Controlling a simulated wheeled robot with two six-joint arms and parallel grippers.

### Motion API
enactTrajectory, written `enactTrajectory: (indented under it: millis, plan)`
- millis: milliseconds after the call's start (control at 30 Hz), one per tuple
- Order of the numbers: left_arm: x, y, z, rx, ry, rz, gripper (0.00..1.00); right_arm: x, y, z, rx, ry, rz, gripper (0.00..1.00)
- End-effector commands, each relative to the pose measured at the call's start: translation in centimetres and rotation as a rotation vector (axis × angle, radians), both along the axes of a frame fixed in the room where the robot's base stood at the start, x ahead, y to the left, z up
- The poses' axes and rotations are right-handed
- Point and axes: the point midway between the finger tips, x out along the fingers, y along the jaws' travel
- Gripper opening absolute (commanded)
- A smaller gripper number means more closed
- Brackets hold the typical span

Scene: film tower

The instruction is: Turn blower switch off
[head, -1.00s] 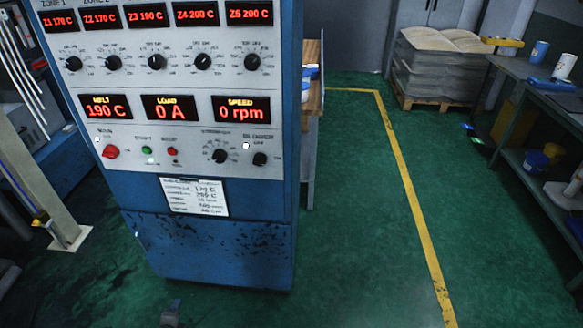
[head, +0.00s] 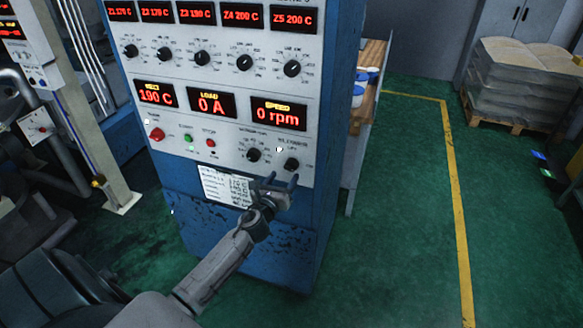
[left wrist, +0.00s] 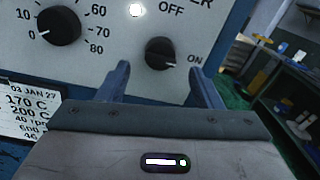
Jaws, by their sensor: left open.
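The blower switch (head: 291,164) is a black rotary knob at the lower right of the blue cabinet's white control panel (head: 225,92). In the left wrist view the switch (left wrist: 160,53) has its white pointer mark turned toward ON; OFF is printed above it. My left gripper (head: 274,182) is open and empty, just below and in front of the switch. In the left wrist view the fingers of my left gripper (left wrist: 163,84) stand apart, with the knob showing between and beyond them. Touching is not visible. My right gripper is not in view.
A white lamp (head: 279,149) is lit beside the switch. Another black dial (head: 254,155) sits close to its left, with red (head: 157,134) and green (head: 188,138) controls farther left. A paper sheet (head: 226,186) hangs below. Green floor (head: 410,220) is clear at right.

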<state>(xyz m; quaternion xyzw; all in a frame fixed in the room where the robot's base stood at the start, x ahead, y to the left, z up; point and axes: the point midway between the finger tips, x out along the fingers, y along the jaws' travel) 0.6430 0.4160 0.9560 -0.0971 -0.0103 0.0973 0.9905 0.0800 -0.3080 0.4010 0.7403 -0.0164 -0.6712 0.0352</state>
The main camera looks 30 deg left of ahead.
Motion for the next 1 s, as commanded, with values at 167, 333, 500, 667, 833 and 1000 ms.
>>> enactTrajectory:
  millis: [167, 333, 500, 667, 833, 1000]
  plan:
    - [3.1, 0.6, 0.0, -0.001, 0.000, 0.001, 0.60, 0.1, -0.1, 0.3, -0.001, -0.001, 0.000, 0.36]
    - [4.7, 0.9, 0.0, -0.002, 0.000, 0.001, 0.60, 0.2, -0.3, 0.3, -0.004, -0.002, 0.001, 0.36]
    - [5.2, 1.0, -0.1, -0.002, 0.001, 0.000, 0.60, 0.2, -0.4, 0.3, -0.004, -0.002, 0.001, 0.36]
    - [5.2, 1.0, -0.1, -0.002, 0.001, 0.000, 0.60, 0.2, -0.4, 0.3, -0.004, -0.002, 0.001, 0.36]
    - [5.2, 1.0, -0.1, -0.002, 0.001, 0.000, 0.34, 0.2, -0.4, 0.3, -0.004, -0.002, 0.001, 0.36]
    - [5.2, 1.0, -0.1, -0.002, 0.001, 0.001, 0.17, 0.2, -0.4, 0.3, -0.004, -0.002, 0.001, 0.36]
